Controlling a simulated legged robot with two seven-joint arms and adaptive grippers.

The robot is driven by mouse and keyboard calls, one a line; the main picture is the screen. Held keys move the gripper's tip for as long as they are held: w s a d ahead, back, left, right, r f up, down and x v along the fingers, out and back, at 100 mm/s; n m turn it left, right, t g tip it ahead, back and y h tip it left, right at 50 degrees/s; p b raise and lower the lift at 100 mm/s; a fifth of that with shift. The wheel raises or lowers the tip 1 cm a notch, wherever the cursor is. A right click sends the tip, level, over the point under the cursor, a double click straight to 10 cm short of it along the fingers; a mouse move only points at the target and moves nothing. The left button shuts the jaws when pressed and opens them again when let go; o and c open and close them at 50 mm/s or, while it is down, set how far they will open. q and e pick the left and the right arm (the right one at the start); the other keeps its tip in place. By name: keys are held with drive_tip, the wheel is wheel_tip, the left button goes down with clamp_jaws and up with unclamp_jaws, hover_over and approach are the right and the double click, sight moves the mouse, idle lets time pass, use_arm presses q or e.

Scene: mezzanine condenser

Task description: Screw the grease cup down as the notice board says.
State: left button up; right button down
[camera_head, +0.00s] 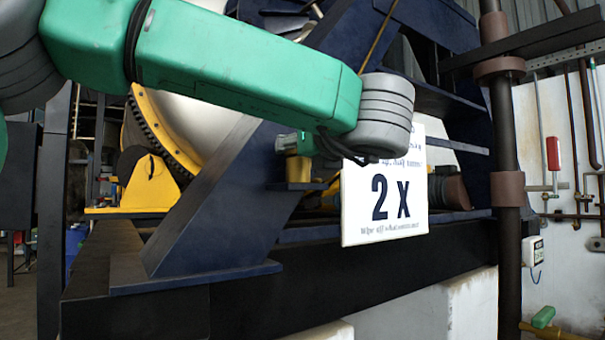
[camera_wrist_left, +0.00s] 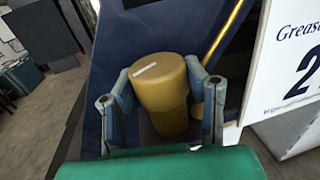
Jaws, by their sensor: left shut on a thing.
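The grease cup (camera_wrist_left: 158,92) is a brass-yellow cylinder with a white mark on its top. It also shows small in the head view (camera_head: 298,171), on a dark blue ledge, partly behind my arm. My left gripper (camera_wrist_left: 160,88) has one finger on each side of the cup and is shut on it. In the head view its fingers are mostly hidden by my green arm. The white notice board (camera_head: 385,212) reads "2 x" with a line about wiping below; my wrist covers part of its upper text. It also shows in the left wrist view (camera_wrist_left: 290,80). My right gripper is in neither view.
A sloping dark blue frame beam (camera_head: 205,210) stands left of the cup. A thin brass pipe (camera_wrist_left: 222,42) runs close beside the right finger. A dark vertical pipe (camera_head: 505,150) stands to the right. A yellow toothed wheel (camera_head: 150,130) is behind left.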

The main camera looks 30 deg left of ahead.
use_arm(q)
drive_tip(key=m+t+h+b, duration=0.4)
drive_tip(key=t+h+b, duration=0.1)
drive_tip(key=shift+a+f, duration=0.25)
drive_tip(key=m+t+h+b, duration=0.1)
drive_tip(key=m+h, duration=0.1)
drive_tip(key=h, duration=0.1)
drive_tip(key=shift+w+r+m+t, duration=0.1)
drive_tip(key=shift+m+t, duration=0.3)
drive_tip(key=shift+m+t+h+b, duration=0.5)
drive_tip(key=shift+m+h, duration=0.6)
drive_tip(key=shift+h, duration=0.5)
drive_tip(key=shift+h, duration=0.3)
drive_tip(key=o, duration=1.2)
drive_tip(key=shift+w, duration=0.2)
drive_tip(key=shift+d, duration=0.15)
